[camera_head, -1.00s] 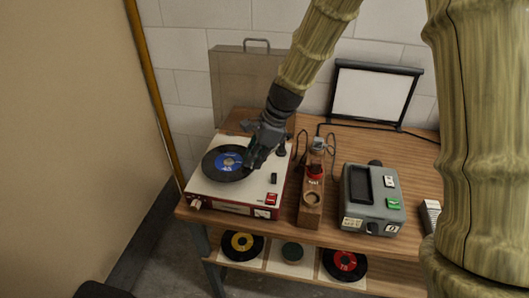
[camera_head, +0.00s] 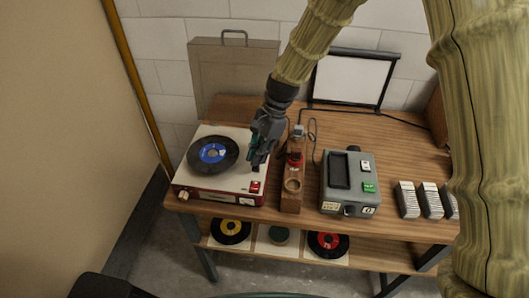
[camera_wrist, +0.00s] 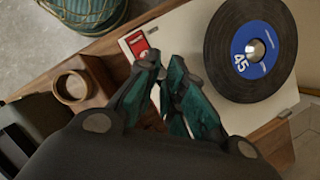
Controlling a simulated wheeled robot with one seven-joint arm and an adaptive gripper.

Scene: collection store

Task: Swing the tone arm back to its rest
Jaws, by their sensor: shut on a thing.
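The record player (camera_head: 240,180) has a white top and red sides and stands at the left of the wooden table. A black record with a blue label (camera_head: 212,153) lies on it; the record also shows in the wrist view (camera_wrist: 222,70). My gripper (camera_head: 257,160) is over the right side of the player's top, to the right of the record and clear of it. In the wrist view its fingers (camera_wrist: 161,68) are closed together. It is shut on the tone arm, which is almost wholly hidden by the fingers. The tone arm's rest cannot be made out.
A wooden stand with a round cup (camera_head: 291,186) is close to the right of the player. A grey device (camera_head: 348,183) stands further right, with white card blocks (camera_head: 407,200) beyond it. More records (camera_head: 230,231) lie on the lower shelf.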

